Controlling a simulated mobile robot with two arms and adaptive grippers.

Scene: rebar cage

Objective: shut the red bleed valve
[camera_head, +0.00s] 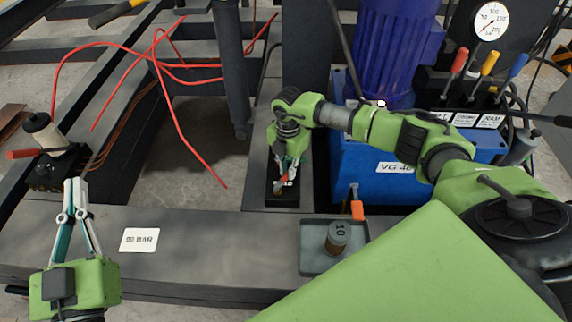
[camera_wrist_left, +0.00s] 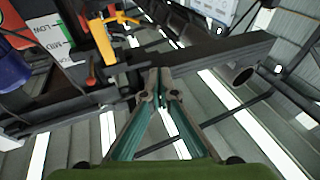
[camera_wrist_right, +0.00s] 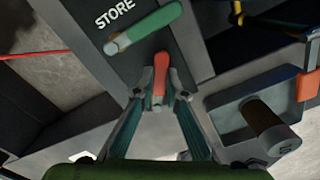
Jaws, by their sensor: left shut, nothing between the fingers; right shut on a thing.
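A red handle (camera_wrist_right: 161,75) shows between my right gripper's fingertips in the right wrist view, beside a green handle (camera_wrist_right: 145,27) under the word STORE. My right gripper (camera_wrist_right: 160,92) is shut on the red handle. In the head view my right gripper (camera_head: 287,178) points down over a dark block in the middle, and the fingers hide much of the handle. A second red handle (camera_head: 24,154) sticks out of a black block at far left. My left gripper (camera_head: 75,187) is shut and empty, low at left; its closed fingers also show in the left wrist view (camera_wrist_left: 159,75).
A grey tray (camera_head: 308,262) with a cylinder marked 10 (camera_head: 338,238) stands right of the block. An 80 BAR card (camera_head: 139,240) lies on the beam. Red hoses (camera_head: 165,80) hang at upper left.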

